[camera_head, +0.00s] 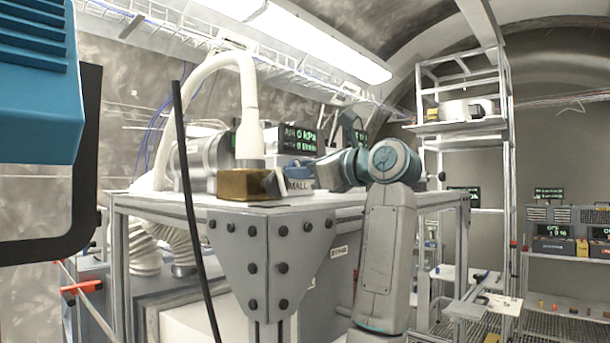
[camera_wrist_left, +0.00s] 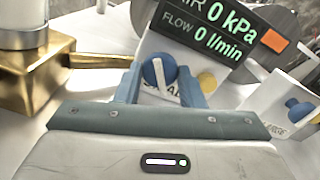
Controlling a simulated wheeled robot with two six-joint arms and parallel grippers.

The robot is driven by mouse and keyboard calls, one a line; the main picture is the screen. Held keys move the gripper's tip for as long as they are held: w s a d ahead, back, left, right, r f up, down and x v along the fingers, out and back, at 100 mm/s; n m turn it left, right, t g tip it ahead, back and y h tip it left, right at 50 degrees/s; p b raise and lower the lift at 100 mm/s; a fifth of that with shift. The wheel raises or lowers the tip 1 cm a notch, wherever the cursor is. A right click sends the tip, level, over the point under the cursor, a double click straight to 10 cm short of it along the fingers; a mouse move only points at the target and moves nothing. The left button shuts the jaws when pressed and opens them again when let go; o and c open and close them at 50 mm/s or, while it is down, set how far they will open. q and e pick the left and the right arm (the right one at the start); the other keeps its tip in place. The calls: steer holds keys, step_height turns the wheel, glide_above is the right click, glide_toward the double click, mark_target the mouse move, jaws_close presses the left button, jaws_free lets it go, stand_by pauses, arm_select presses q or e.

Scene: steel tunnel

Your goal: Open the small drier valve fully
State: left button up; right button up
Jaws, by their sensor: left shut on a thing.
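The small drier valve is a blue round knob (camera_wrist_left: 158,72) with a white pointer bar, on a white block with a partly hidden label. In the wrist view the bar stands close to upright, slightly tilted. My left gripper (camera_wrist_left: 158,88) has its two blue-grey fingers on either side of the knob, shut on it. In the head view my left gripper (camera_head: 300,174) is at the block on the table, where "MALL" is readable; the knob itself is hidden there. The display (camera_wrist_left: 215,30) above reads 0 kPa and flow 0 l/min. My right gripper is not in view.
A brass block (camera_wrist_left: 70,75) with a handle stands left of the valve, under a white hose (camera_head: 249,100). A second blue knob (camera_wrist_left: 300,110) on a white block labelled "LARGE" is at the right. The steel table (camera_head: 275,215) has a bolted corner plate.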

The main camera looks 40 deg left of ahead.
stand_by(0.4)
arm_select(q)
steer(key=o, duration=1)
steer(key=shift+d, duration=0.1)
steer(key=shift+d+f+b, duration=0.15)
steer(key=shift+d+b, duration=0.2)
steer(key=shift+b, duration=0.05)
steer(key=d+b, duration=0.1)
steer(key=d, duration=0.2)
steer(key=d+b, duration=0.1)
steer(key=d, duration=0.2)
steer(key=d+b, duration=0.2)
steer(key=d, duration=0.1)
steer(key=shift+s+d, duration=0.1)
steer(key=shift+s, duration=0.25)
steer(key=shift+d, duration=0.35)
